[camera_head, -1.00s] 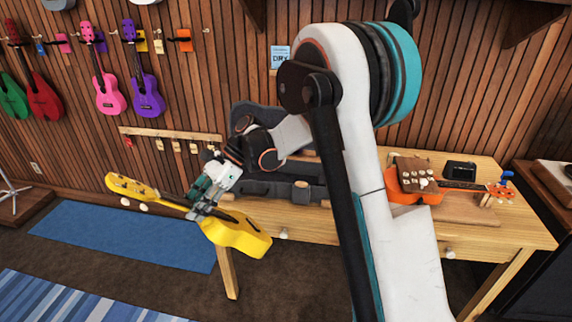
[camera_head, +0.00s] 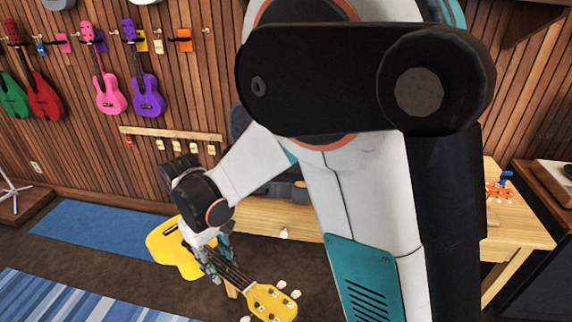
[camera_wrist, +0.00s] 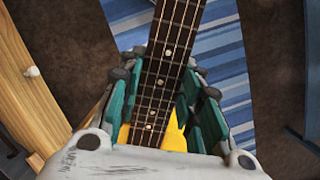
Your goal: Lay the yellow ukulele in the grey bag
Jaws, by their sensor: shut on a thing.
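The yellow ukulele (camera_head: 173,247) hangs in the air in front of the wooden table, its body to the left and its headstock (camera_head: 272,302) to the lower right. My gripper (camera_head: 214,264) is shut around its neck near the body. In the wrist view, the fretted neck (camera_wrist: 170,62) runs between the teal fingers of my gripper (camera_wrist: 160,105), with a little yellow body showing below. The grey bag (camera_head: 284,189) lies on the table behind my arm. Only small dark parts of it show; its inside is hidden.
The table front (camera_head: 262,217) is close behind the ukulele; its edge and knob also show in the wrist view (camera_wrist: 32,110). An orange headstock (camera_head: 500,191) shows at the table's right. Pink (camera_head: 110,95) and purple (camera_head: 147,97) ukuleles hang on the wall. Blue rugs (camera_head: 100,240) lie on open floor.

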